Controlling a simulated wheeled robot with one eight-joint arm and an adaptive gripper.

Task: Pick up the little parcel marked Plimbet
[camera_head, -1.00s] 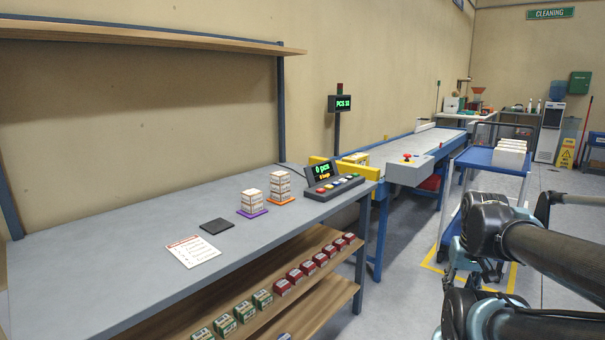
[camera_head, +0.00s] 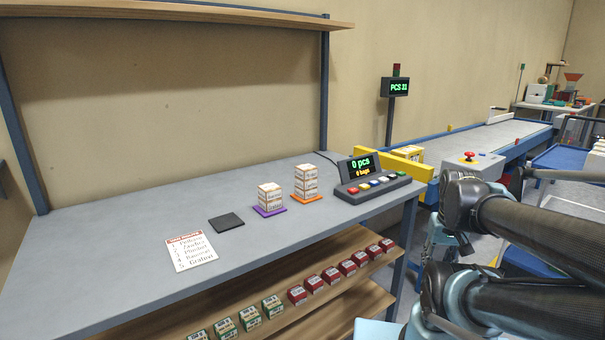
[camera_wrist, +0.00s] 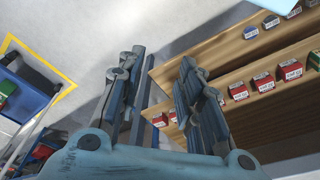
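No label is clear enough for me to tell which parcel is marked Plimbet. Small white and orange boxes (camera_head: 269,197) are stacked on a purple mat (camera_head: 269,211). A taller stack of similar boxes (camera_head: 306,182) stands on an orange mat. Below, the wooden shelf holds a row of small red boxes (camera_head: 330,276) and several small green boxes (camera_head: 250,317). My gripper (camera_wrist: 158,75) is open and empty in the wrist view, its two fingers apart. Red boxes (camera_wrist: 290,72) on shelves show to its right, out of its grasp.
The grey workbench (camera_head: 120,235) carries a black pad (camera_head: 226,222), a printed list (camera_head: 191,251) and a button console (camera_head: 373,192). An overhead shelf (camera_head: 190,12) runs along the wall. A conveyor (camera_head: 470,145) stands at right. The bench's left part is clear.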

